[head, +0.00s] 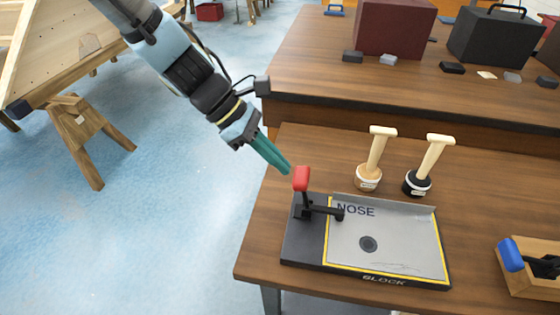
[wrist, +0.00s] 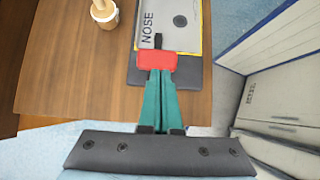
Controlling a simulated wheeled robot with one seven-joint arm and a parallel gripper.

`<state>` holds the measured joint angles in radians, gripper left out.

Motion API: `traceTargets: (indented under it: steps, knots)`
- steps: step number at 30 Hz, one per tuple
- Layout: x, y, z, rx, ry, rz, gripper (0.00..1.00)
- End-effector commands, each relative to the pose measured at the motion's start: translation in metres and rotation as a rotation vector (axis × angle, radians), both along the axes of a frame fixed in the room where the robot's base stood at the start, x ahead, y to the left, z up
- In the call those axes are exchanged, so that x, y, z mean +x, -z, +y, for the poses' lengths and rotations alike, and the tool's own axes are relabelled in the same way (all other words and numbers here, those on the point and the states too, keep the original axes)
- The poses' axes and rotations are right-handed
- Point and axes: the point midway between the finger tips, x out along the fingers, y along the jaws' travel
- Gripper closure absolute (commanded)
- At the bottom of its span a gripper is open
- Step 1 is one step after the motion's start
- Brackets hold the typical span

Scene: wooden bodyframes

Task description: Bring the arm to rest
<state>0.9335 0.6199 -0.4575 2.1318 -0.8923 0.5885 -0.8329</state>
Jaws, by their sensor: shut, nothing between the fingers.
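My gripper (head: 288,170) has green fingers and comes in from the upper left, pointing down to the right. Its fingers are together with nothing between them. The tips are right by the red knob (head: 301,178) of a black toggle clamp (head: 318,210); I cannot tell whether they touch it. The clamp stands on the left of a black board with a grey plate (head: 395,240) marked NOSE. In the wrist view my gripper (wrist: 161,75) reaches toward the red knob (wrist: 157,61), with the plate (wrist: 185,25) beyond.
Two tools with cream handles (head: 377,155) (head: 430,160) stand behind the plate. A wooden box (head: 530,285) with a blue-handled tool is at the right edge. Dark cases (head: 395,25) sit on the rear bench. Blue floor at the left is open up to a wooden trestle (head: 75,130).

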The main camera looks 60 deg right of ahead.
Motion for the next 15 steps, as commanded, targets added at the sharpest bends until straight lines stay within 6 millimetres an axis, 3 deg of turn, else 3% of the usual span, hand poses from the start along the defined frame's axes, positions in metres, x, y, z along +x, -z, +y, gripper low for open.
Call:
traceTargets:
  steps: [1, 6, 15]
  knots:
    - [0.005, -0.013, 0.0, 0.001, -0.004, -0.001, 1.0]
    - [0.016, -0.036, 0.001, 0.003, -0.005, -0.003, 1.0]
    - [0.031, -0.064, 0.003, 0.003, -0.006, -0.006, 1.0]
